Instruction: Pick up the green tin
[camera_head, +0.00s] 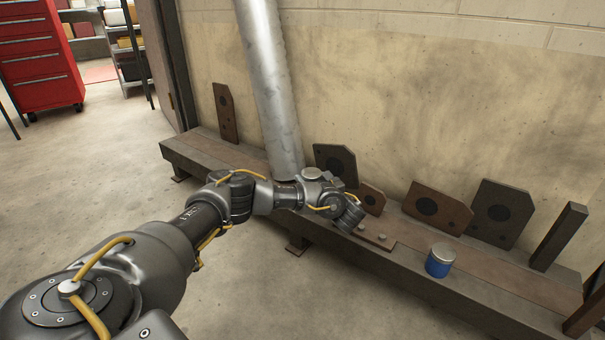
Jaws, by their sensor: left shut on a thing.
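My left gripper (349,214) is at the end of my left arm, over the long low bench. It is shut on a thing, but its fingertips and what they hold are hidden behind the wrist. No green tin shows in this view. A blue tin with a silver lid (440,260) stands upright on the bench, to the right of my left gripper and apart from it. My right gripper is not in view.
The bench (480,290) runs along the wall. Several dark plates with holes (436,207) lean against the wall. A thick grey pipe (272,90) rises behind my arm. A dark post (558,237) stands at right. A red tool cabinet (40,60) is far left.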

